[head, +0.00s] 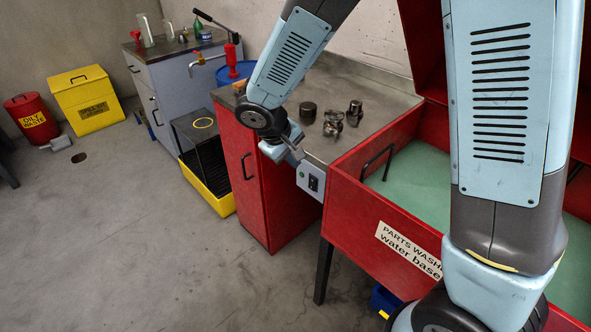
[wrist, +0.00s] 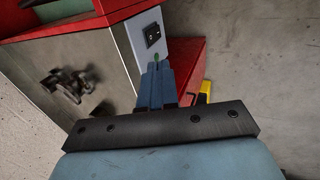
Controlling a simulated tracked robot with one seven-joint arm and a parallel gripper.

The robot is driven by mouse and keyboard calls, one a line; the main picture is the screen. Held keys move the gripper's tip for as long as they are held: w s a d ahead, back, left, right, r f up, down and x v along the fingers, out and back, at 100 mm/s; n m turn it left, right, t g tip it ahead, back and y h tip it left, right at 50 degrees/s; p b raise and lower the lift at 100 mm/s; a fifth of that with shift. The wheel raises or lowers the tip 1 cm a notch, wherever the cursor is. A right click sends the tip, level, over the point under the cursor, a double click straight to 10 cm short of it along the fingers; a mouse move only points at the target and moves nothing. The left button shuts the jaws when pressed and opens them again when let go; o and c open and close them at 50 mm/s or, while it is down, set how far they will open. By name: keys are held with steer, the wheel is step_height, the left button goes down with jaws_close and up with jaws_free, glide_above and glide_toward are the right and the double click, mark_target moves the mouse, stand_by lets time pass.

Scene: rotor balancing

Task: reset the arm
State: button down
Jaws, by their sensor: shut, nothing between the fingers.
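My arm reaches across the right side of the head view and bends down over the metal bench top. My gripper (head: 297,152) is at the front edge of that bench, above the grey switch box. In the wrist view my gripper (wrist: 158,72) shows with its two blue fingers together and nothing between them. Its tips point toward the switch box (wrist: 153,35) with the green button. I cannot tell whether they touch it.
Several dark metal parts (head: 333,122) stand on the bench top (head: 375,95). The red parts washer (head: 420,235) is at the right. A red cabinet (head: 262,190), a yellow spill kit box (head: 87,103) and a red oily waste can (head: 32,118) stand left. The floor at front left is clear.

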steer(key=shift+s+a+r, duration=0.1)
steer(key=shift+r, duration=0.55)
steer(key=s+d+r+m+y, duration=0.1)
steer(key=s+d+r+m, duration=0.3)
steer(key=d+r, duration=0.65)
steer(key=s+d+r+m+y, duration=0.1)
steer(key=s+d+r+m, duration=0.25)
steer(key=d+r, duration=0.7)
steer(key=s+d+m+t+y, duration=0.1)
steer(key=s+d+m+t, duration=0.1)
steer(key=s+d, duration=0.5)
steer(key=shift+s+d+r, duration=0.15)
steer(key=shift+s+r, duration=0.25)
steer(key=shift+s, duration=0.25)
